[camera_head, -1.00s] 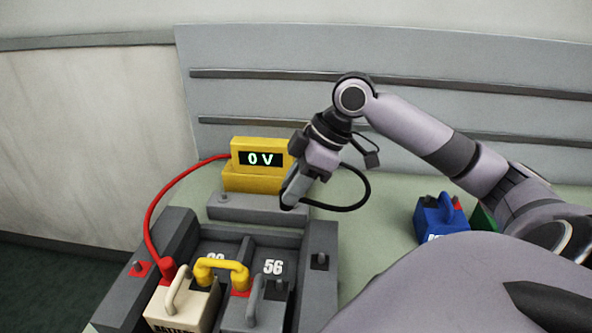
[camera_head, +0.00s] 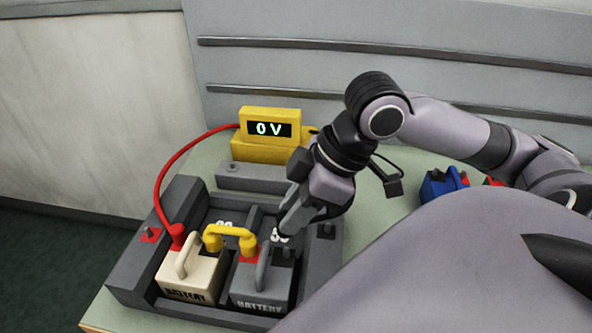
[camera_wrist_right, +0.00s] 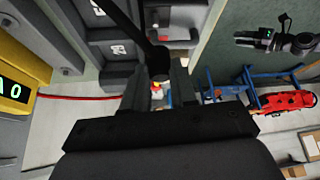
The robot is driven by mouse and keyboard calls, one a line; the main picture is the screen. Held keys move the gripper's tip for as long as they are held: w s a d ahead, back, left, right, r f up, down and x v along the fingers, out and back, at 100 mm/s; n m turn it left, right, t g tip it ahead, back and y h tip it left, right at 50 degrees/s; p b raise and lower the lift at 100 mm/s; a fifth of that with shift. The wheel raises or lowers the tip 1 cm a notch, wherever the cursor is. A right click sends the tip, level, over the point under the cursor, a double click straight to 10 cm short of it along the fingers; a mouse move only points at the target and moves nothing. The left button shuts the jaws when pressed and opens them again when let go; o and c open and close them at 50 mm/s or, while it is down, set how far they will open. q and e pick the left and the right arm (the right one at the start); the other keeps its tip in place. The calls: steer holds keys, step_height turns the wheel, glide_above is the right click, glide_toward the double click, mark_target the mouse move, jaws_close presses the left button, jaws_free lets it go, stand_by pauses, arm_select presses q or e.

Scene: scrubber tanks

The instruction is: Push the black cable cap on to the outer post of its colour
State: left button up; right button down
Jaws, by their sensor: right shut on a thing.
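My right gripper (camera_head: 288,222) is shut on the black cable cap, which is largely hidden by the fingers in the head view. In the right wrist view the black cap (camera_wrist_right: 158,60) shows between the fingers. The gripper is tilted down above the back of the grey battery (camera_head: 262,290). That battery's black post (camera_head: 284,254) is at its right back corner, just in front of the fingertips. I cannot tell whether cap and post touch. The cream battery (camera_head: 192,275) stands to its left, with a red cap (camera_head: 177,236) on its outer post. My left gripper is not in view.
A yellow link (camera_head: 230,232) joins the two batteries. The yellow meter (camera_head: 268,128) behind reads 0 V, with a red cable (camera_head: 165,170) running left. Grey tray walls (camera_head: 328,250) flank the batteries. A blue battery (camera_head: 440,186) stands at the right.

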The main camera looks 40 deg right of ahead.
steer(key=shift+f, duration=0.15)
stand_by(0.3)
steer(key=shift+f+b, duration=1.35)
steer(key=shift+f, duration=0.75)
steer(key=shift+p, duration=0.45)
steer(key=shift+p, duration=0.4)
steer(key=shift+f, duration=0.2)
